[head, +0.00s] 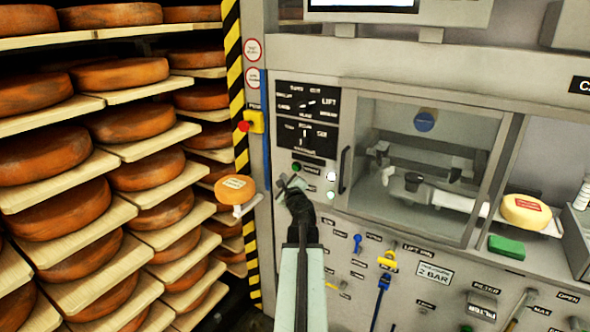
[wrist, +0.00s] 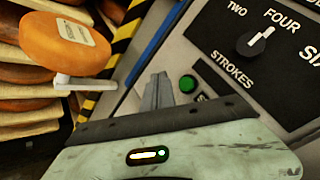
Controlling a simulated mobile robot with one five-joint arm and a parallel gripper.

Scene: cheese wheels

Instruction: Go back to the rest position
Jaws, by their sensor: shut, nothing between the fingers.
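My gripper (head: 291,185) is shut and empty in front of the machine's control panel, at the end of my raised arm. In the wrist view its grey fingers (wrist: 157,92) point up, beside a green button (wrist: 188,84) on the panel. I cannot tell whether they touch the panel. In the head view the gripper is just left of the panel's lit buttons (head: 331,176). The rest position itself is not marked in either view.
Shelves of orange cheese wheels (head: 68,211) fill the left side. A small labelled cheese (head: 235,188) sits on a white holder left of my gripper. A glass-fronted chamber (head: 425,165), coloured valves (head: 387,262), a yellow cheese (head: 526,212) and a green block (head: 506,247) are to the right.

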